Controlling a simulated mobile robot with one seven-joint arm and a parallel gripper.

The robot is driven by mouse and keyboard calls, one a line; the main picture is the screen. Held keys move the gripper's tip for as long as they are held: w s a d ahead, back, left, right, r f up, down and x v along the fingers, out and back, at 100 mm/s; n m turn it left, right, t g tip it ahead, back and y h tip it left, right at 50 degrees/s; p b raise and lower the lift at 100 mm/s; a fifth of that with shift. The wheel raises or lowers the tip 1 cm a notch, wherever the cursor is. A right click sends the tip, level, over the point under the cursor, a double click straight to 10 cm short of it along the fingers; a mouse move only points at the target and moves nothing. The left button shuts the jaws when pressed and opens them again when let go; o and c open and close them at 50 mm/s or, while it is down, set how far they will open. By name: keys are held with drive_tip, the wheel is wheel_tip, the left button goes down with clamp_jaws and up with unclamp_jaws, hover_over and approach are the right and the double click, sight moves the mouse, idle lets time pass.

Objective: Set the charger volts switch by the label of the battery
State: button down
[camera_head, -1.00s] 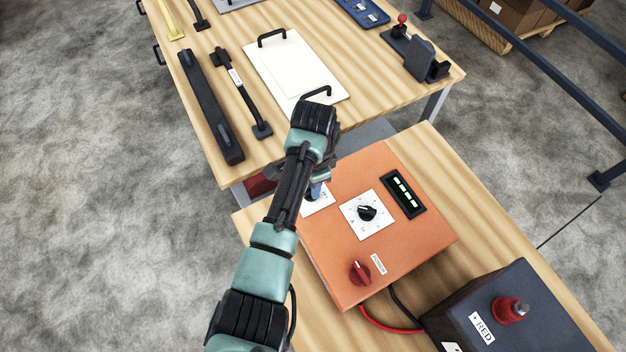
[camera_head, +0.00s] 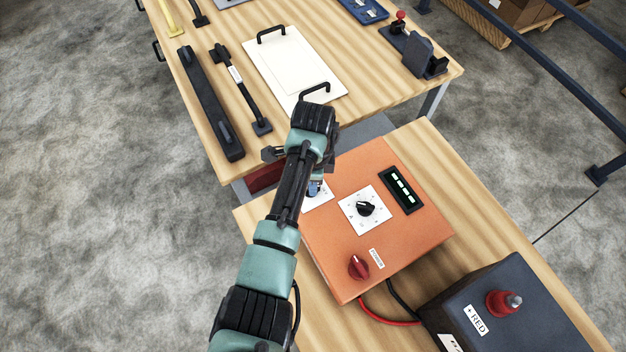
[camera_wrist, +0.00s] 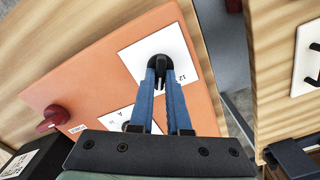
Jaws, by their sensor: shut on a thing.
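The orange charger (camera_head: 400,245) lies on the near wooden table. In the wrist view my gripper (camera_wrist: 162,72) is shut on a black knob (camera_wrist: 160,62) on a white plate (camera_wrist: 181,50) with a "12" printed beside it. This is the volts switch by its label; the rest of its marks are hidden. In the head view my arm covers most of this plate. A second black knob (camera_head: 366,209) sits on a white dial plate in the middle of the charger. The dark battery (camera_head: 455,318) stands at the lower right; its side label is cut off and unreadable.
A red power knob (camera_head: 358,267) and a lit display (camera_head: 402,190) are on the charger. Red and black cables run to the battery, which has a red terminal (camera_head: 503,303). A farther table holds a white panel (camera_head: 293,60) and bars. A dark rail stands at right.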

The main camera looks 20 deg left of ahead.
drive_tip(key=shift+w, duration=0.1)
drive_tip(key=c, duration=0.9)
unclamp_jaws()
wheel_tip(320, 180, up, 13)
drive_tip(key=shift+r, duration=0.1)
